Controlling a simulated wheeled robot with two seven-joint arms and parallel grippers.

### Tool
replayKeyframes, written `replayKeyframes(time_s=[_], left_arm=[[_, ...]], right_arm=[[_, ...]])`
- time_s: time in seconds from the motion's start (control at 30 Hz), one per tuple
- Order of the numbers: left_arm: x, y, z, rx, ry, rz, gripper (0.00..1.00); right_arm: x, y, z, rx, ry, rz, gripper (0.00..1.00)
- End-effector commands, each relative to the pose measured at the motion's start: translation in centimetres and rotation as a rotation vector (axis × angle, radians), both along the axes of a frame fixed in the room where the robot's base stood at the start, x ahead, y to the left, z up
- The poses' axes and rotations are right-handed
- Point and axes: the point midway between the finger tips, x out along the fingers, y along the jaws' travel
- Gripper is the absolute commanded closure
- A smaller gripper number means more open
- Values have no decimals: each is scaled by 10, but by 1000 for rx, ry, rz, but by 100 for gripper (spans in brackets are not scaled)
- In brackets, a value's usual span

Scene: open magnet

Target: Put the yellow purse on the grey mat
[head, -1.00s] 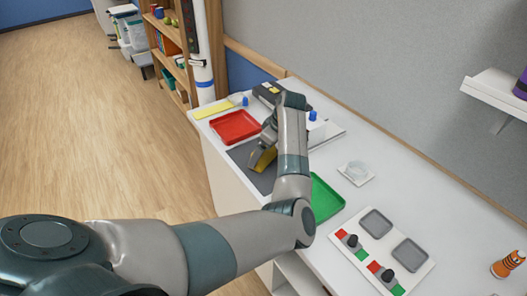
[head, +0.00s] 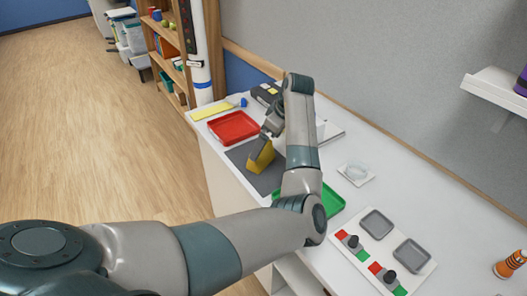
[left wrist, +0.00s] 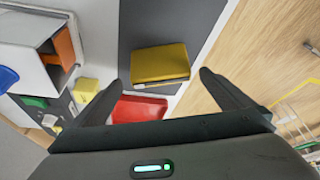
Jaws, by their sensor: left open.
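The yellow purse (head: 262,157) rests on the dark grey mat (head: 268,184) near the counter's front edge. In the left wrist view the purse (left wrist: 160,62) lies ahead of the fingers, with the mat (left wrist: 150,22) around it. My left gripper (head: 262,141) is above and beside the purse, partly covering it in the head view. In the left wrist view its two fingers (left wrist: 160,77) are wide apart with nothing clamped between them. My right gripper is not in view.
A red tray (head: 233,127) sits beyond the mat, and a green tray (head: 332,200) is on the near side, partly behind my arm. A wall shelf (head: 495,92) juts out at the right.

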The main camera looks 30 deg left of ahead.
Motion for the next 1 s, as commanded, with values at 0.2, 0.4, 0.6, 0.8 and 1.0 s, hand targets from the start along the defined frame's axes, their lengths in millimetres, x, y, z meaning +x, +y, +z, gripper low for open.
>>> replayKeyframes(time_s=[0.2, 0.4, 0.6, 0.8, 1.0], left_arm=[[1, -15, 34, -1, -3, 0, 0], [0, -23, 54, 0, -2, -1, 0], [0, -24, 59, 0, 1, 0, 0], [0, -24, 59, 0, 1, 0, 0], [0, -24, 59, 0, 1, 0, 0]], right_arm=[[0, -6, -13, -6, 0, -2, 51], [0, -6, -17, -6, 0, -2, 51], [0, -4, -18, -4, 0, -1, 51], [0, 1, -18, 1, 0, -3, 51], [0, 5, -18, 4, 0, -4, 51]])
